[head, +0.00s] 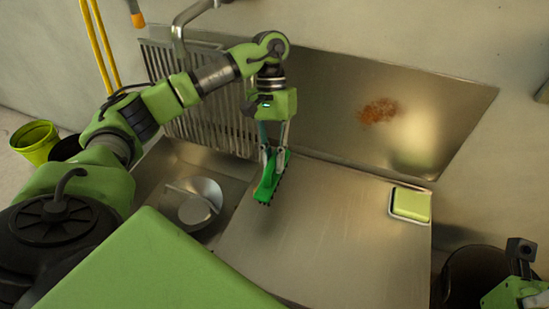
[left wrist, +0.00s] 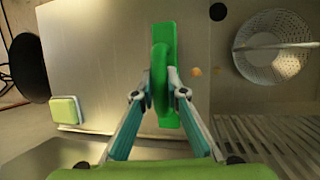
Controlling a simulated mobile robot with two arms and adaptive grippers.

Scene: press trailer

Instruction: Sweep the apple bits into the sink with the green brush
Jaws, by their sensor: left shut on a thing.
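My left gripper (head: 275,150) is shut on the handle of the green brush (head: 269,182). The brush is over the left edge of the steel worktop (head: 325,225), beside the sink (head: 228,172); I cannot tell whether its bristles touch the surface. In the left wrist view the gripper (left wrist: 161,93) grips the brush (left wrist: 164,45) around its raised handle. A small orange-tan apple bit (left wrist: 196,71) shows just right of the brush, on the sink side. The brush may hide other bits. At the lower right, part of my right arm shows; its jaws are not clear.
A metal strainer (head: 197,203) stands in the sink; it also shows in the left wrist view (left wrist: 270,62). A green sponge in a dish (head: 410,204) sits at the worktop's right. A ribbed drainboard (head: 205,110) and tap (head: 179,35) are behind. The worktop's middle is clear.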

